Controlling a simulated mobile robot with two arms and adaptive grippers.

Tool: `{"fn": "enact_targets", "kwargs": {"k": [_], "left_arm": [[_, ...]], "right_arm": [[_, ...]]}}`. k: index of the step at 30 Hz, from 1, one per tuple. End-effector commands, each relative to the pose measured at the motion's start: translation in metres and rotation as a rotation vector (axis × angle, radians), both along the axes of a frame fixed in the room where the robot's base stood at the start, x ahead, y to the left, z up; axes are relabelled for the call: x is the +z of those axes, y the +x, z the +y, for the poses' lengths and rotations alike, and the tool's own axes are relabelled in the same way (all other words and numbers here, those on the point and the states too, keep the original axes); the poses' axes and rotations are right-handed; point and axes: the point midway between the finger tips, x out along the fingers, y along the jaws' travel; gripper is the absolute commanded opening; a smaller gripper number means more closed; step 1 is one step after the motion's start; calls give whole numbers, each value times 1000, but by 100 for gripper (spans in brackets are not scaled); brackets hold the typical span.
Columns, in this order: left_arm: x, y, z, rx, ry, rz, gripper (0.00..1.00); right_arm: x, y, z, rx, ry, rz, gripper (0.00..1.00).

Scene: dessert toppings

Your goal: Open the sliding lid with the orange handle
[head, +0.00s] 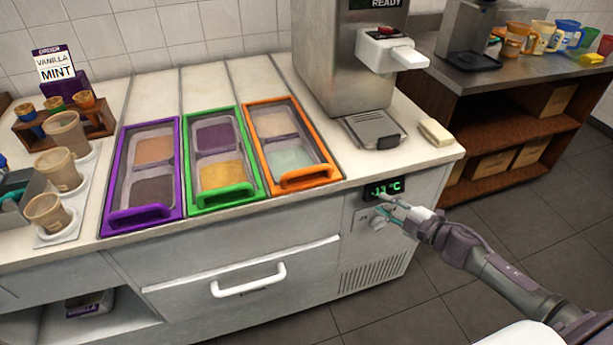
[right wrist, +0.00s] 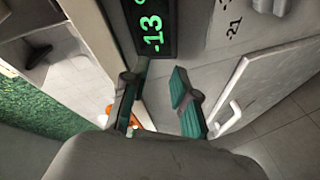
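The lid with the orange handle is the rightmost of three framed lids on the counter. Its orange frame and raised orange handle (head: 310,177) lie at the counter's front edge, with pale and greenish toppings showing through the clear panel (head: 290,158). It looks shut. My right gripper (head: 384,210) is in front of the counter's face, right of and below the orange handle, apart from it. The right wrist view shows its two teal-padded fingers (right wrist: 160,100) spread apart with nothing between them. My left gripper is not in view.
A green-framed lid (head: 222,196) and a purple-framed lid (head: 140,216) lie to the left. A dispenser machine (head: 345,70) stands behind right, with a pale block (head: 435,132) beside it. The temperature display (head: 385,189) is close to my right gripper; it also shows in the wrist view (right wrist: 152,35).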

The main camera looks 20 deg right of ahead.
Motion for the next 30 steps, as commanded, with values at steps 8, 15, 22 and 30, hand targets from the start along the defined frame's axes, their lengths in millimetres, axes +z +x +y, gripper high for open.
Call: {"fn": "enact_targets", "kwargs": {"k": [8, 15, 22, 30], "left_arm": [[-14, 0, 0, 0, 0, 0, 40], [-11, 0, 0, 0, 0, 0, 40], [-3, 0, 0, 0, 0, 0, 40], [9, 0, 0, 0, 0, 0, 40]], "right_arm": [[123, -18, 85, 441, -234, -237, 28], [132, -15, 100, 479, -252, -255, 28], [130, 9, 123, 476, -250, -258, 28], [123, 46, 161, 475, -248, -257, 28]]}}
